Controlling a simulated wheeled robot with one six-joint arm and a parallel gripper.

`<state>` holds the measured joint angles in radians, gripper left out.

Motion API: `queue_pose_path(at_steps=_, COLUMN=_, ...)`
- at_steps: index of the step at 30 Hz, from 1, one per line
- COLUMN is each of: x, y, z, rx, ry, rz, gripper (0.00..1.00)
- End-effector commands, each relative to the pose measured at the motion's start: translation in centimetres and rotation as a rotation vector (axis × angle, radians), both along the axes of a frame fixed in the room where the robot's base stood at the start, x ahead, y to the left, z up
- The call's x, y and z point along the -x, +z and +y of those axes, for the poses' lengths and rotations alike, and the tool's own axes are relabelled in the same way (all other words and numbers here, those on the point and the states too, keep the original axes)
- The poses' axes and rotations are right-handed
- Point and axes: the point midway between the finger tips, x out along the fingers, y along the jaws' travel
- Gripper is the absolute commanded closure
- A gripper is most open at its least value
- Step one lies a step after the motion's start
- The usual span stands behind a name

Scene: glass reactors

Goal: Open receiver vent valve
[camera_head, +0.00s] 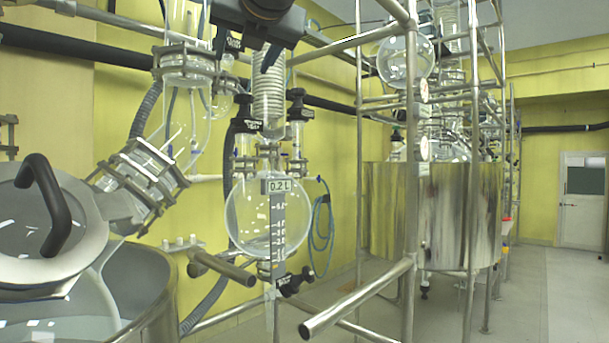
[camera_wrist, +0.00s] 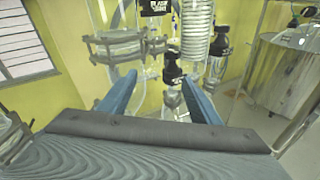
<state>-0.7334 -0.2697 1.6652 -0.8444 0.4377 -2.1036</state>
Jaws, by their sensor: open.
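My gripper (camera_head: 247,46) hangs at the top of the head view, beside the glass coil (camera_head: 270,90). In the wrist view its two blue fingers (camera_wrist: 159,78) are spread apart with nothing held. A black-capped valve (camera_wrist: 172,68) on a glass neck shows between and beyond the fingers, left of the coil; contact is not visible. In the head view this appears to be the left black valve (camera_head: 243,107), above the round receiver flask (camera_head: 240,215). A second black valve (camera_head: 297,100) stands right of the coil. The labels are too small to read surely.
A large steel-rimmed vessel with a black-handled lid (camera_head: 52,205) fills the left. Clamped glass pipes (camera_head: 142,178) run beside the flask. A steel tube (camera_head: 358,297) juts out at front. A steel tank (camera_head: 440,215) in a frame stands behind. The floor at right is clear.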

Motion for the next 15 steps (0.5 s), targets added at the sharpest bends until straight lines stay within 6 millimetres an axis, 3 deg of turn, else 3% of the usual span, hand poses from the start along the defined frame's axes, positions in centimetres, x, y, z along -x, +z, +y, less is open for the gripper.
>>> queue_pose_path(at_steps=15, x=-3.4, y=-8.7, z=-2.5, rx=-0.185, ry=-0.122, rz=0.238, gripper=0.43)
